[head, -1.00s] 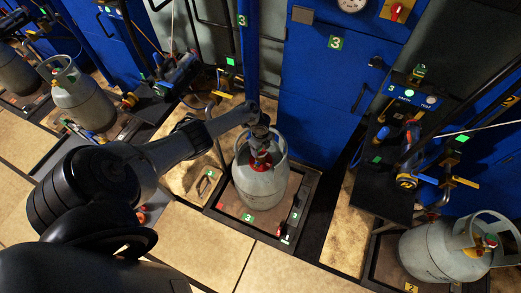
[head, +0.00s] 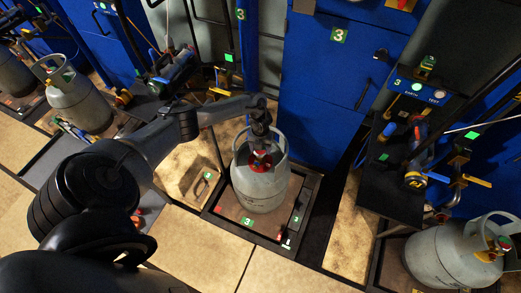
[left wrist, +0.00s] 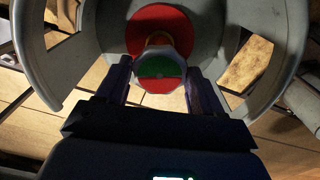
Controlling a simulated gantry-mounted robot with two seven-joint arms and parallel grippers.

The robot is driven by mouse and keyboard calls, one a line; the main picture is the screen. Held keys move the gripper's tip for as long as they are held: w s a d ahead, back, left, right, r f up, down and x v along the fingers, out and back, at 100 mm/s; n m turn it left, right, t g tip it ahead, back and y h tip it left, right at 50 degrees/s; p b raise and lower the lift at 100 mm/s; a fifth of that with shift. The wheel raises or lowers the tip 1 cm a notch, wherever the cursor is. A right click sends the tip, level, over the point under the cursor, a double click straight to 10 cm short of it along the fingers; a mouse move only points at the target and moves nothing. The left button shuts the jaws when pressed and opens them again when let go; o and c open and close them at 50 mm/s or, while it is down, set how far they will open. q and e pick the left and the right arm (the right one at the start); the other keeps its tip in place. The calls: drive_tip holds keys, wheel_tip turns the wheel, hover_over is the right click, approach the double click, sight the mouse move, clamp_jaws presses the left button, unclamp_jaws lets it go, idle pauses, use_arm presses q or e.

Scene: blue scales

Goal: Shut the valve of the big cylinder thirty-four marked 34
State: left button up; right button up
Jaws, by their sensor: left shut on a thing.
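A big grey cylinder (head: 262,188) stands upright on a scale (head: 222,207) with green labels that read 3; I cannot read a 34 on it. Its collar rises around a valve with a red part at its base. My left gripper (head: 260,150) reaches down from above into the collar. In the left wrist view my left gripper (left wrist: 160,88) has its fingers on both sides of the red and green valve knob (left wrist: 160,68) and is shut on it. The grey collar (left wrist: 285,45) curves around both sides. My right gripper is not in view.
A blue cabinet (head: 325,95) stands behind the cylinder. Another grey cylinder (head: 440,255) stands at the lower right, and a further one (head: 78,100) at the left. A dark stand (head: 390,185) with hoses and tools is to the right. Tan floor panels (head: 195,245) are clear in front.

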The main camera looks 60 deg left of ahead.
use_arm(q)
drive_tip(key=shift+m+b, duration=1)
drive_tip(key=shift+m, duration=0.9)
drive_tip(key=o, duration=1)
drive_tip(key=shift+o, duration=0.2)
wheel_tip(320, 180, up, 11)
drive_tip(key=p, duration=0.3)
drive_tip(key=shift+p, duration=0.35)
